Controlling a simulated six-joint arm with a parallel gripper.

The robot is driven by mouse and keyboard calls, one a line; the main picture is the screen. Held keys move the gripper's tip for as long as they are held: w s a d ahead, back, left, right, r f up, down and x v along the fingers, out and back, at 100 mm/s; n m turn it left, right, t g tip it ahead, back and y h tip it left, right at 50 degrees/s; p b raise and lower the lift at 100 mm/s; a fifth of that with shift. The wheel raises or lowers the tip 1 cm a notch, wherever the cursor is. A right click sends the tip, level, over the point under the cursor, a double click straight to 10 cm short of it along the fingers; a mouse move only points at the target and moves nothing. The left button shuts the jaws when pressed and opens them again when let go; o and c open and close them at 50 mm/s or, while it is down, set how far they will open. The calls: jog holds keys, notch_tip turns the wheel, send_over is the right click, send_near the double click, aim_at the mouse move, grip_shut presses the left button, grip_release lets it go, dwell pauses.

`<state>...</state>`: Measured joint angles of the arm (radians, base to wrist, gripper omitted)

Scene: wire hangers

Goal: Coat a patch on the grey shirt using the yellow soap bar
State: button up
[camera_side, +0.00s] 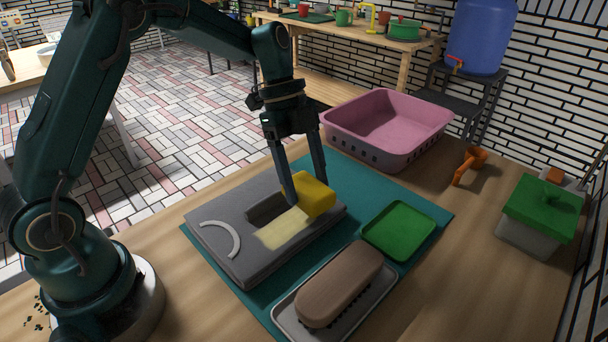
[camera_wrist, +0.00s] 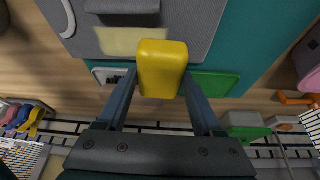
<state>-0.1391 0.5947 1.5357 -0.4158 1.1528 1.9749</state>
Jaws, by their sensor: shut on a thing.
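The folded grey shirt (camera_side: 222,232) lies on a teal mat (camera_side: 427,204), with a curved white mark at its left and a dark patch in its middle. My gripper (camera_side: 307,192) is shut on the yellow soap bar (camera_side: 318,199), which is at the right part of the shirt. A pale yellow coated strip (camera_side: 283,230) runs on the shirt beside the bar and partly beside the dark patch. In the wrist view the yellow soap bar (camera_wrist: 162,68) is between the two fingers, and the pale strip (camera_wrist: 118,42) shows to its upper left. Whether the bar touches the cloth is unclear.
A green dish (camera_side: 399,231) and a brown brush (camera_side: 340,282) on a grey tray (camera_side: 289,325) are in front of the shirt. A pink basket (camera_side: 388,128) stands behind. An orange clip (camera_side: 469,165) and a green-lidded box (camera_side: 540,213) are at right.

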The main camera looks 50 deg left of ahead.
jog(key=shift+r, duration=2.3)
